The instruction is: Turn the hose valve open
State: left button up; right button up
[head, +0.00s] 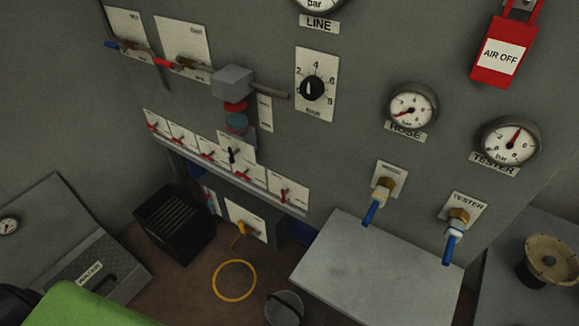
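The likely hose valve (379,199) is on the grey panel at the right, below the gauge marked HOSE (412,105). It has a brass body and a blue lever that hangs down, tilted slightly left. The small plate above it is too blurred to read surely. A similar valve marked TESTER (456,232) is to its right, also with a blue lever hanging down. The HOSE gauge needle points to the lower left, near the low end. Neither of my grippers is in view, and nothing touches the hose valve.
A light grey flat top (375,268) juts out just below the two valves. The TESTER gauge (509,141) and a red AIR OFF tag (503,52) are to the upper right. A black slatted box (174,222), a yellow ring (234,298) and a bucket (284,310) are on the floor.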

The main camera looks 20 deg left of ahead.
aim_at(283, 193)
jog(key=i+j+z, duration=0.15)
jog(key=j, duration=0.3)
jog(key=i+j+z, duration=0.1)
jog(key=j, duration=0.35)
jog(key=i+j+z, duration=0.15)
jog(key=j, duration=0.35)
jog(key=j+z, duration=0.1)
jog(key=j, duration=0.35)
